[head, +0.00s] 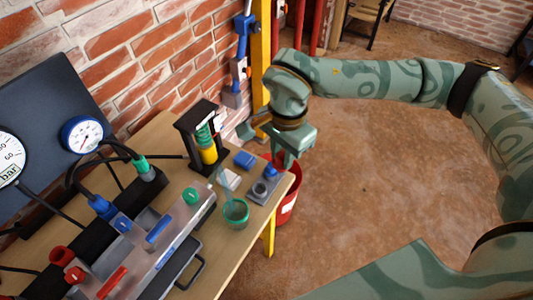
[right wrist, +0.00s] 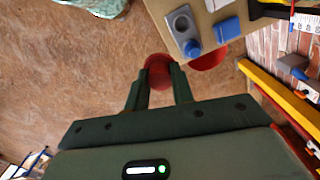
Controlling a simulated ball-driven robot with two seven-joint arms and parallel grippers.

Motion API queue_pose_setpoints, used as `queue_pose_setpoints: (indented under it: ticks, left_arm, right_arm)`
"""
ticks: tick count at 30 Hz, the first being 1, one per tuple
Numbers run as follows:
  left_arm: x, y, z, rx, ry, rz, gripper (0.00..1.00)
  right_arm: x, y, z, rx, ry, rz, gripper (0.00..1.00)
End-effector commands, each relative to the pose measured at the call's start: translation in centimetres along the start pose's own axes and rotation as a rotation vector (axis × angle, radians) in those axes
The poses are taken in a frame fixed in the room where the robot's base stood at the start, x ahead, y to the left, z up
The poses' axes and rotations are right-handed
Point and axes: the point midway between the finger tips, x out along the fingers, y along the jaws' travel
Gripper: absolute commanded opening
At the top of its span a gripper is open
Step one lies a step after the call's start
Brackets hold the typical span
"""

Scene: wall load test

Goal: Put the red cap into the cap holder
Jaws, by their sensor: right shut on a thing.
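My right gripper (head: 286,160) hangs over the table's right edge, above and beside the cap holder. In the right wrist view its fingers (right wrist: 160,88) are shut on the red cap (right wrist: 158,70), which shows round between the fingertips. In the head view the cap cannot be told apart from the red bucket behind it. The cap holder (head: 258,194) is a grey plate at the table's right corner; it also shows in the right wrist view (right wrist: 174,14). A blue cap (head: 271,171) sits at one end and an open ring at the other. My left gripper is not in view.
A red bucket (head: 288,204) stands on the floor by the table (head: 236,259). A blue block (head: 245,159), a green cup (head: 236,213) and a black stand with a yellow-green cylinder (head: 208,152) are near the holder. A yellow post (head: 261,60) rises behind.

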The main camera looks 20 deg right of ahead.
Motion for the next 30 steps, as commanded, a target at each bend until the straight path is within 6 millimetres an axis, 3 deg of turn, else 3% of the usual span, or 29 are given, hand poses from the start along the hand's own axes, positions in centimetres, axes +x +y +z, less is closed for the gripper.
queue_pose_setpoints:
  ticks: [3, 9, 15, 21, 30]
  left_arm:
    - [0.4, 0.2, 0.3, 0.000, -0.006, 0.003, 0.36]
    - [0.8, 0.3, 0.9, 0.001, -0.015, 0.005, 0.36]
    - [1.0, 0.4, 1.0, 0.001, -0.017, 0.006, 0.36]
    - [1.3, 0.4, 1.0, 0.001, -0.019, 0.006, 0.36]
    - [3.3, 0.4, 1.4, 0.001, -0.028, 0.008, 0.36]
  right_arm:
    - [2.6, -1.9, 0.6, 0.451, 0.003, 0.005, 0.00]
    - [6.3, -4.5, 1.4, 1.176, 0.016, -0.002, 0.00]
    - [8.5, -5.8, 1.9, 1.627, 0.025, -0.016, 0.00]
    - [9.4, -6.2, 2.0, 1.767, 0.027, -0.021, 0.00]
    - [11.8, -6.1, 2.0, 1.768, 0.029, -0.019, 0.00]
